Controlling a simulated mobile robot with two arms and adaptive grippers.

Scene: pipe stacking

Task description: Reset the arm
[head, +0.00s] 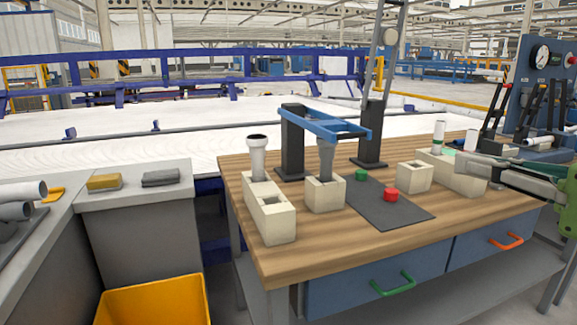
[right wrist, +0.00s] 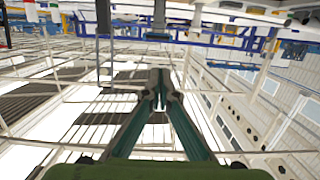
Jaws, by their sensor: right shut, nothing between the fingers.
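My right gripper (head: 462,163) comes in from the right edge of the head view. It is shut with nothing between its fingers and overlaps the right end of a long beige block (head: 440,172) in the picture. Its closed fingertips also show in the right wrist view (right wrist: 160,88). A grey pipe (head: 258,158) stands upright in the left beige block (head: 270,222). Another grey pipe (head: 325,160) stands in the second block (head: 325,196), partly behind a blue frame. A white pipe with a green band (head: 438,137) stands at the long right block. My left gripper is not in view.
The wooden table (head: 330,245) holds a dark mat (head: 395,217) with a red button (head: 391,195) and a green button (head: 361,175). A blue frame (head: 325,126) stands on black posts behind. A small beige block (head: 414,177) sits right of the mat. A yellow bin (head: 150,302) is lower left.

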